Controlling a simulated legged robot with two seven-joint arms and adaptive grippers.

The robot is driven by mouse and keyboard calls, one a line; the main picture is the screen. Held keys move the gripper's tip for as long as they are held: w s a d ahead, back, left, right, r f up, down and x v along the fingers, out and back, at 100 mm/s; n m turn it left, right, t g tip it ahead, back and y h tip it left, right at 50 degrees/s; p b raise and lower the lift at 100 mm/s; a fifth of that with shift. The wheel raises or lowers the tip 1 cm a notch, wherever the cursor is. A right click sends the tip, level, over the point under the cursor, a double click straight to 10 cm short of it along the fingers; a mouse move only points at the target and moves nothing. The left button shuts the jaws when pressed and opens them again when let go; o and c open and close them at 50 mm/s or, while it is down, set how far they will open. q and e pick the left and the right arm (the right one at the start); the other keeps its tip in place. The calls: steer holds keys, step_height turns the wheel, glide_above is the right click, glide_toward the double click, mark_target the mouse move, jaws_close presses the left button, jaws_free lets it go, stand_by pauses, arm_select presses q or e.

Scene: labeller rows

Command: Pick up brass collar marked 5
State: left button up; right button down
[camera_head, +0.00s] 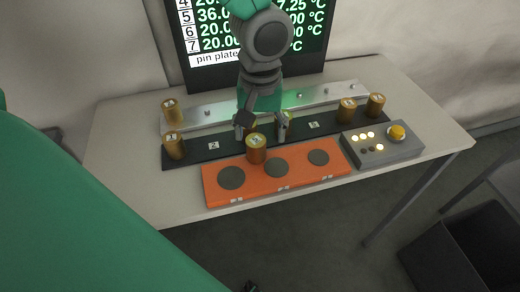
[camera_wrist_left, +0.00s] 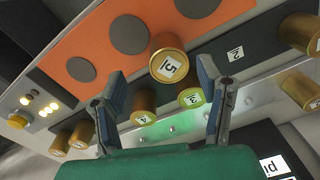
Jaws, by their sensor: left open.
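The brass collar marked 5 (camera_wrist_left: 169,62) is a short upright cylinder with a white label on its top. In the head view the collar (camera_head: 256,149) appears at the rear edge of the orange plate (camera_head: 339,168); I cannot tell exactly what its base rests on. My left gripper (camera_head: 262,130) is open just behind and above it. In the left wrist view the collar shows between and slightly beyond the spread fingertips (camera_wrist_left: 160,79), with no clear contact.
Collars marked 3 (camera_wrist_left: 191,97) and 4 (camera_wrist_left: 143,118) stand close behind collar 5. More brass collars stand at the left (camera_head: 174,146) and right (camera_head: 347,110) of the dark strip (camera_head: 235,142). A grey control box (camera_head: 400,150) sits at the right. A screen stands behind.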

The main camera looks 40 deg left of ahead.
mark_target(257, 141)
arm_select(q)
steer(key=shift+a+f, duration=0.2)
steer(key=shift+f, duration=0.15)
steer(key=f, duration=0.2)
steer(key=a+f+b, duration=0.1)
steer(key=f, duration=0.1)
steer(key=shift+s+a+f, duration=0.1)
steer(key=shift+f, duration=0.5)
steer(key=shift+d+f, duration=0.1)
steer(key=shift+d, duration=0.4)
steer(key=c, duration=1.2)
steer(key=shift+a, duration=0.25)
steer(key=shift+c, duration=0.8)
